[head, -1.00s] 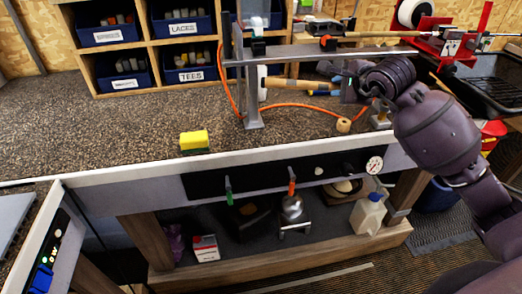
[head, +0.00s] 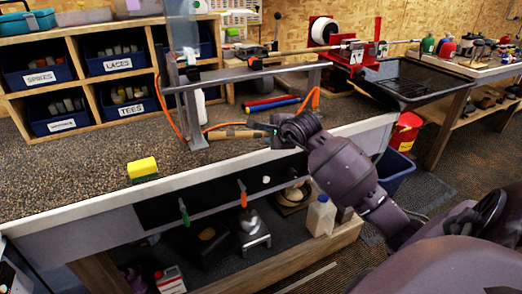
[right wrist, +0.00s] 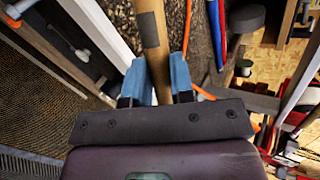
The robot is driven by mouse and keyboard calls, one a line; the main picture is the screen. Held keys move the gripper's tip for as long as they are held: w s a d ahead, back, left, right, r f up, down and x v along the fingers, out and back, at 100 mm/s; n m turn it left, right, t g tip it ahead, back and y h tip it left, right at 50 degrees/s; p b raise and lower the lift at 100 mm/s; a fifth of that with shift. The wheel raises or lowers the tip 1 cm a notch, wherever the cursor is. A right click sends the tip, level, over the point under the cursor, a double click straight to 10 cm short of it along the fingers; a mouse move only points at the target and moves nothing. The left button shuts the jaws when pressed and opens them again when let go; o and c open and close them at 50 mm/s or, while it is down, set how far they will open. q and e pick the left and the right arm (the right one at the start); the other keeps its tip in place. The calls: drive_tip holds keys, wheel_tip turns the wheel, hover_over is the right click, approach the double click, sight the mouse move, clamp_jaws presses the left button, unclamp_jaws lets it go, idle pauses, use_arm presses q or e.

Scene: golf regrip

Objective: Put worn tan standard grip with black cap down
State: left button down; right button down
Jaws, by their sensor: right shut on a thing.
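The worn tan grip (head: 232,134) is in my right gripper (head: 274,132) above the bench top, to the right of the clamp stand's foot in the head view. It lies roughly level and points left out of the jaws. In the right wrist view the tan grip (right wrist: 148,25) runs up from between the blue fingertips of my right gripper (right wrist: 162,80), with a dark band on its side. I cannot make out the black cap. I cannot tell whether the grip touches the bench. My left gripper is out of view.
The metal clamp stand (head: 196,110) and an orange hose (head: 168,112) are close by. Red and blue rods (head: 270,103) lie behind. A yellow sponge (head: 142,167) sits at the front left. A black tray (head: 415,80) is at the right. Bench room is free at the left.

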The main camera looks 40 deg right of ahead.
sight(266, 149)
drive_tip(key=shift+f, duration=2.5)
drive_tip(key=shift+f, duration=0.1)
drive_tip(key=shift+f+b, duration=0.1)
drive_tip(key=shift+b, duration=0.2)
drive_tip(key=c, duration=1)
unclamp_jaws()
